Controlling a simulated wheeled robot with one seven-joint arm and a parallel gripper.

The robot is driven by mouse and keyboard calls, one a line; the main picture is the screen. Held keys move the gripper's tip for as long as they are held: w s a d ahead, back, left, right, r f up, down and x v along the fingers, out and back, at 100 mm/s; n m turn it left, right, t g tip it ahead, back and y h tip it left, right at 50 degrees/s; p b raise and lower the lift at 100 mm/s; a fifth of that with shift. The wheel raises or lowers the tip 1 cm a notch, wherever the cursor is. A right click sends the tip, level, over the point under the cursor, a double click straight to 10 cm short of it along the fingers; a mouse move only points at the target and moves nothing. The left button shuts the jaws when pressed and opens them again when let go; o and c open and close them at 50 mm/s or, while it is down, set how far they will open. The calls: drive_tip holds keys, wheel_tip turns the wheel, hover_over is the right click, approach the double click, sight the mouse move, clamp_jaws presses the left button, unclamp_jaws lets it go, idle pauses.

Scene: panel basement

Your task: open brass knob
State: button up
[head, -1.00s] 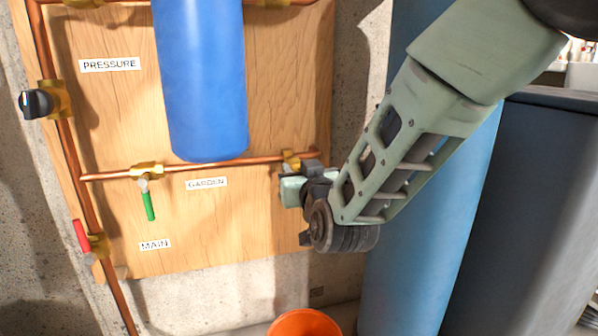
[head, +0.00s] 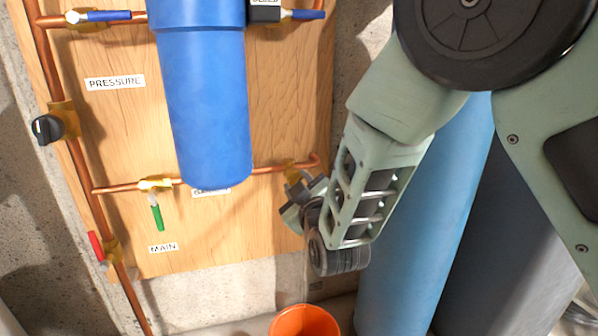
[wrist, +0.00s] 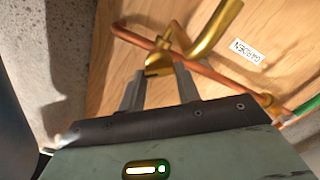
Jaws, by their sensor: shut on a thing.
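The brass knob (wrist: 158,66) sits at the brass garden tap (wrist: 208,38), whose spout curves up to the right in the wrist view. My gripper (wrist: 160,82) is shut on the knob, with one grey finger on each side of it. In the head view my gripper (head: 297,193) is at the right end of the lower copper pipe, tilted, just below the brass fitting (head: 291,173). The knob itself is hidden there behind my gripper and wrist.
A blue filter housing (head: 205,110) hangs left of my arm. A green lever (head: 157,217), a red lever (head: 96,246) and a black knob (head: 46,129) are on the pipes at left. An orange bucket (head: 304,321) stands below. A light-blue cylinder (head: 420,220) is close on the right.

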drive_tip(key=n+p, duration=0.5)
drive_tip(key=shift+a+r+n, duration=0.1)
drive_tip(key=shift+r+n, duration=0.05)
drive_tip(key=shift+n, duration=0.15)
drive_tip(key=shift+f+n+p, duration=0.2)
drive_tip(key=shift+n+p, duration=1.5)
drive_tip(key=shift+p, duration=0.05)
drive_tip(key=o, duration=1)
drive_tip(key=shift+f, duration=0.1)
